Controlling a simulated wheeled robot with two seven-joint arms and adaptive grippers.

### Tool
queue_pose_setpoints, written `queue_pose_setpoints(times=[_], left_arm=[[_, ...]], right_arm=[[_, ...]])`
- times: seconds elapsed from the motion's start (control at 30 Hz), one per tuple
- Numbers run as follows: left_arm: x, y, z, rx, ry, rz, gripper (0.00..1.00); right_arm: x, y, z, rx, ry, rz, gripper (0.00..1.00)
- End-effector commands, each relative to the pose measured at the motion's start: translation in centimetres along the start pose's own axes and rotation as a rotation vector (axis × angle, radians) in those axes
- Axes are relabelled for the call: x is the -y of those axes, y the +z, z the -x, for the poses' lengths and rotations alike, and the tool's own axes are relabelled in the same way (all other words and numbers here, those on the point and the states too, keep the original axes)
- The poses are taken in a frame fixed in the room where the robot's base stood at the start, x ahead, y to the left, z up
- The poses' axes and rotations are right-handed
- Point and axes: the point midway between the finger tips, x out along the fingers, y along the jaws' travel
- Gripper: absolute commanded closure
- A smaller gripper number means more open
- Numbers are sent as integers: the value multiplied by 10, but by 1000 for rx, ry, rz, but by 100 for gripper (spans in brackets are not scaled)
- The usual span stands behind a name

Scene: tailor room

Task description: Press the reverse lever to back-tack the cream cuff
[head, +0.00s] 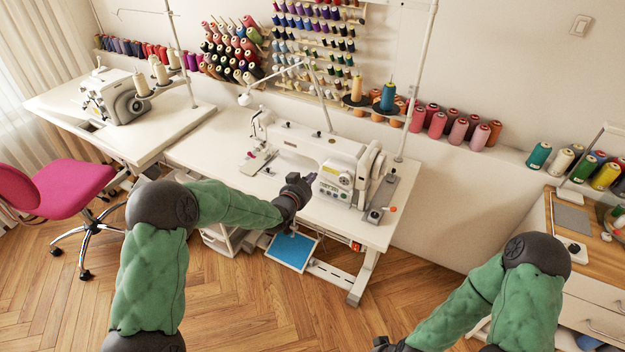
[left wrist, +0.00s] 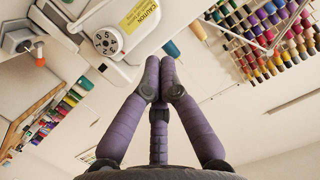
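The white sewing machine (head: 320,150) stands on the middle table in the head view. Its pillar, with a numbered stitch dial (left wrist: 106,42) and a yellow caution label (left wrist: 140,15), shows in the left wrist view. I cannot clearly make out the reverse lever. The cream cuff cannot be told apart from the white table and machine bed. My left gripper (head: 306,180) is in front of the pillar, over the table's front part. In the left wrist view its purple fingers (left wrist: 160,72) meet at the tips with nothing visible between them. My right gripper (head: 383,346) is cut off at the bottom edge.
A grey unit with an orange-tipped lever (head: 390,209) sits right of the machine. Thread stands and cones rise behind it. A second machine (head: 120,98) stands on the left table, near a pink chair (head: 70,186). A blue pedal (head: 291,251) is below the table.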

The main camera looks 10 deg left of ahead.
Motion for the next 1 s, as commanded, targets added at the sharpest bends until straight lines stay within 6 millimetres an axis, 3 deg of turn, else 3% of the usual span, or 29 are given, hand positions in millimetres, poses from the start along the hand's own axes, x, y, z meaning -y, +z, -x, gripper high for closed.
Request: queue_pose_setpoints(times=[0.53, 0.7, 1.0], left_arm=[[-2, 3, -88, 2, 1, 0, 100], [-1, 29, -91, 3, 1, 1, 100], [0, 40, -94, 2, 0, 1, 100]], right_arm=[[-7, -1, -21, 0, 0, 0, 100], [-10, -1, -29, 0, 0, 0, 100], [-12, -1, -32, 0, 0, 0, 100]])
